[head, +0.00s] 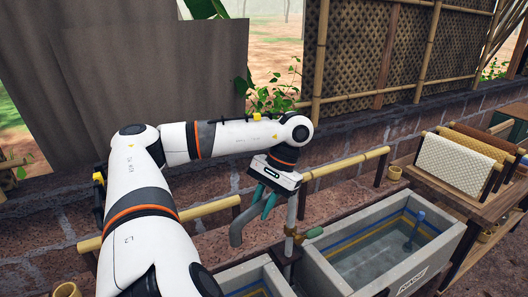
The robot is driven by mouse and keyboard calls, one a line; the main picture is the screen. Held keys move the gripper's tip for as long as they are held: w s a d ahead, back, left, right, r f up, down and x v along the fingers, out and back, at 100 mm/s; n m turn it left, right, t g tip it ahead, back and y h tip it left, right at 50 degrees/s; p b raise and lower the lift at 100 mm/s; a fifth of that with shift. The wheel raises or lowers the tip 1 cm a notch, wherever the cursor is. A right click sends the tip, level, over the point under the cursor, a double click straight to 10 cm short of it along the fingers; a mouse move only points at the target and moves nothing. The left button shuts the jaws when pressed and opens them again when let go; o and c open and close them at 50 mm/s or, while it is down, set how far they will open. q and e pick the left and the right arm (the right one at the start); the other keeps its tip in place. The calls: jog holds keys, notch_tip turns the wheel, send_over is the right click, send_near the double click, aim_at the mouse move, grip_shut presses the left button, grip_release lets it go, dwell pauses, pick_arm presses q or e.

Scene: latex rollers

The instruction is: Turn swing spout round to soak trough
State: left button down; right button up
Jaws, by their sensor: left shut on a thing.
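The swing spout (239,229) is a grey curved pipe. Its bent open end hangs down to the left of the upright standpipe (291,215), toward the smaller left basin (247,275). My left gripper (263,201) has teal fingers and is shut on the spout between the standpipe and the bend; the gripper hides part of the pipe. A large grey water-filled trough (441,247) stands to the right of the standpipe, with a label on its front too small to read. I cannot tell which basin is the soak trough. My right gripper is out of view.
A green-handled tap (313,232) sits on the standpipe. A blue-handled tool (417,222) stands in the right trough. A bamboo rail (345,164) runs behind. A wooden rack with cream and brown sheets (455,158) stands at the right.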

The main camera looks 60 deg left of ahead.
pick_arm(q)
jog(key=shift+s+a+r+m+b, duration=0.15)
jog(key=shift+a+m+b, duration=0.2)
jog(key=shift+a, duration=0.2)
dwell(0.6)
jog(key=c, duration=1.5)
grip_release()
jog(key=shift+o, duration=1.2)
jog(key=shift+a+f, duration=0.15)
jog(key=shift+f, duration=0.05)
jog(key=shift+r, duration=0.15)
jog(key=p+v, duration=1)
jog(key=p, duration=0.5)
jog(key=shift+s, duration=0.1)
jog(key=shift+p+v, duration=0.5)
jog(key=shift+v, duration=0.4)
